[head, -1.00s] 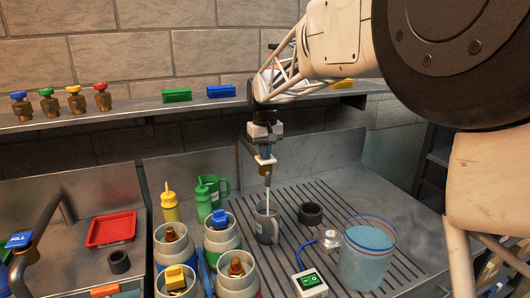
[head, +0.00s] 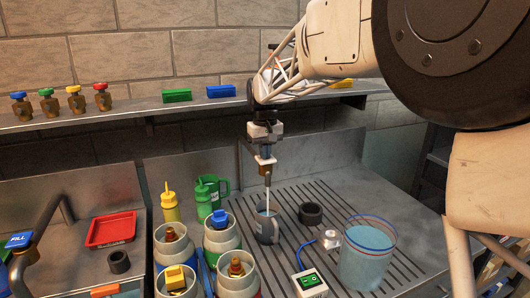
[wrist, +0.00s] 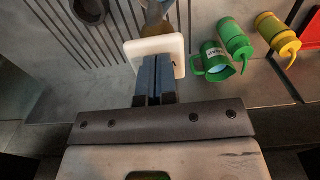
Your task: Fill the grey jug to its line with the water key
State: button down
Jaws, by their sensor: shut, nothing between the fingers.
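The grey jug (head: 267,232) stands on the slatted drain surface. A thin pale stream (head: 268,199) runs down into its mouth from a brown nozzle (head: 267,174). A white plate (head: 264,160) sits above the nozzle; it also shows in the wrist view (wrist: 176,48). My gripper (head: 265,150) is upright over this plate. In the wrist view its blue-grey fingers (wrist: 155,72) are together, empty, with their tips at the plate; I cannot tell if they press it. The jug's line and water level are too small to read.
A blue key marked FILL (head: 18,240) is at far left. A green mug (head: 218,184), a green bottle (head: 203,200) and a yellow bottle (head: 171,206) stand left of the jug. A blue water tub (head: 366,262), dark ring (head: 311,213) and green switch (head: 310,282) are to the right.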

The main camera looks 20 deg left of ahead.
jog(key=shift+s+f, duration=0.1)
jog(key=shift+f, duration=0.95)
notch_tip(320, 180, up, 16)
dwell(1.3)
